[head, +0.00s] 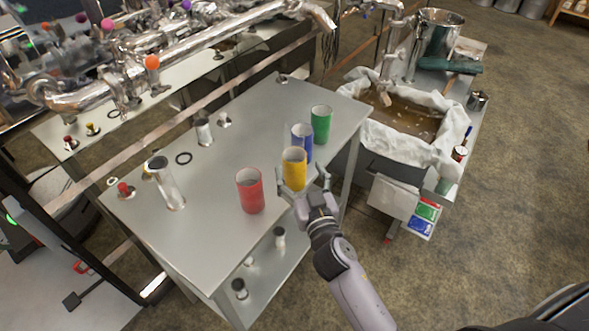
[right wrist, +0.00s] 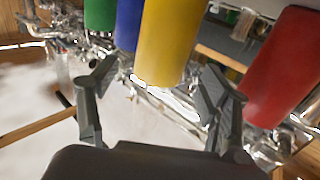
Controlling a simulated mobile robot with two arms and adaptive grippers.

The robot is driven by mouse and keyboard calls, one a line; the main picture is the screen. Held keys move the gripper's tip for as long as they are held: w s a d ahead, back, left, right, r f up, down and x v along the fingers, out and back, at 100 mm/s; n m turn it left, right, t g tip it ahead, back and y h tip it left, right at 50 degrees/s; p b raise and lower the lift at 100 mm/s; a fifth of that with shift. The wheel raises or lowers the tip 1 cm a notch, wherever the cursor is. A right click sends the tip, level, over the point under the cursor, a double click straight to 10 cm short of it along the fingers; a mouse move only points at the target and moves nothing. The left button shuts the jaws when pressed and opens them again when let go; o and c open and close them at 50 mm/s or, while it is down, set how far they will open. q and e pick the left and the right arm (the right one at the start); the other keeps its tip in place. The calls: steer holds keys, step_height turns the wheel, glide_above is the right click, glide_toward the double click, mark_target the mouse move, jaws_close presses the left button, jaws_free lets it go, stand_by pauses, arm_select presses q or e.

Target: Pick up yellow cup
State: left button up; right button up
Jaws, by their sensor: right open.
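The yellow cup (head: 294,170) stands upright near the right edge of the grey metal table (head: 215,235), in a loose row with a blue cup (head: 303,140) and a green cup (head: 321,124) behind it. A red cup (head: 250,192) stands to its left. My right gripper (head: 305,184) is open and empty at table height, close in front of the yellow cup. In the right wrist view the yellow cup (right wrist: 166,42) shows between the open fingers (right wrist: 160,82), with gaps at both sides. My left gripper is out of view.
A metal cylinder (head: 167,185) and small valves (head: 204,130) stand on the table's left part. Shiny pipes (head: 190,45) run behind. A cloth-lined basin (head: 410,118) of brown liquid is at the right. The table's front middle is clear.

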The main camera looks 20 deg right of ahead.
steer(key=w, duration=0.2)
steer(key=w+f, duration=0.1)
steer(key=w, duration=0.1)
steer(key=shift+w+p, duration=0.35)
steer(key=shift+w, duration=0.05)
steer(key=shift+r, duration=0.1)
steer(key=shift+s, duration=0.1)
steer(key=shift+c, duration=0.4)
steer(key=c, duration=1.3)
steer(key=shift+r, duration=0.2)
